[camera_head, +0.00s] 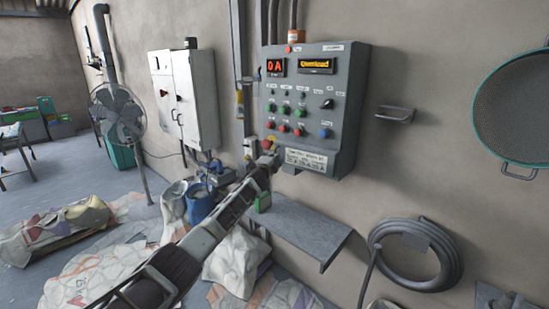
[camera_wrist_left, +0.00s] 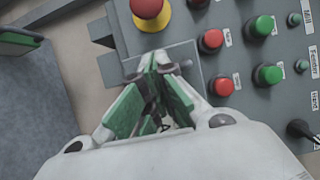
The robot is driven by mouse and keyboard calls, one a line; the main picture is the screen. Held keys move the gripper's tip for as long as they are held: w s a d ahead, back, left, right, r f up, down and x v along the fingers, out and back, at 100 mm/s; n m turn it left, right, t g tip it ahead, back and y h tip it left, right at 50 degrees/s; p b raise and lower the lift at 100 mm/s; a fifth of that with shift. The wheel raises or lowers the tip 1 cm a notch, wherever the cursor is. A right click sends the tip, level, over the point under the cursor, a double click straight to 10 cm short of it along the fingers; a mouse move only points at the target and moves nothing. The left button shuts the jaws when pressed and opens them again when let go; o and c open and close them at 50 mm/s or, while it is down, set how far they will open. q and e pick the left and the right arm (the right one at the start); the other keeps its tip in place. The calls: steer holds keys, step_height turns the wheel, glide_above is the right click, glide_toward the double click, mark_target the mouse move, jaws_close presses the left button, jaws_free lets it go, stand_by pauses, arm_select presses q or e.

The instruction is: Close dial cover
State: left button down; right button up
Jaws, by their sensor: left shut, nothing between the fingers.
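The grey control box (camera_head: 345,130) hangs on the wall and carries two lit displays, coloured buttons and a black dial (camera_head: 327,103). I cannot clearly make out a dial cover. My left arm reaches up to the box's lower left corner. My left gripper (camera_head: 268,160) is there, below the red-and-yellow stop button (camera_head: 270,140). In the left wrist view the green-padded fingers of this gripper (camera_wrist_left: 152,62) are shut and empty, their tips in front of a grey plate (camera_wrist_left: 185,52) with a small pin. Whether they touch it, I cannot tell. My right gripper is not in view.
Red buttons (camera_wrist_left: 211,40) and green buttons (camera_wrist_left: 267,75) stick out close to the left gripper's right. A grey shelf (camera_head: 300,228) juts out below the box. A coiled hose (camera_head: 440,240) and a round sieve (camera_head: 515,105) hang at the right.

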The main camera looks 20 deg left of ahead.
arm_select(q)
steer(key=s+a, duration=0.4)
steer(key=a, duration=0.4)
steer(key=shift+s+a, duration=0.15)
steer(key=shift+s, duration=0.05)
stand_by(0.8)
steer(key=shift+f, duration=0.15)
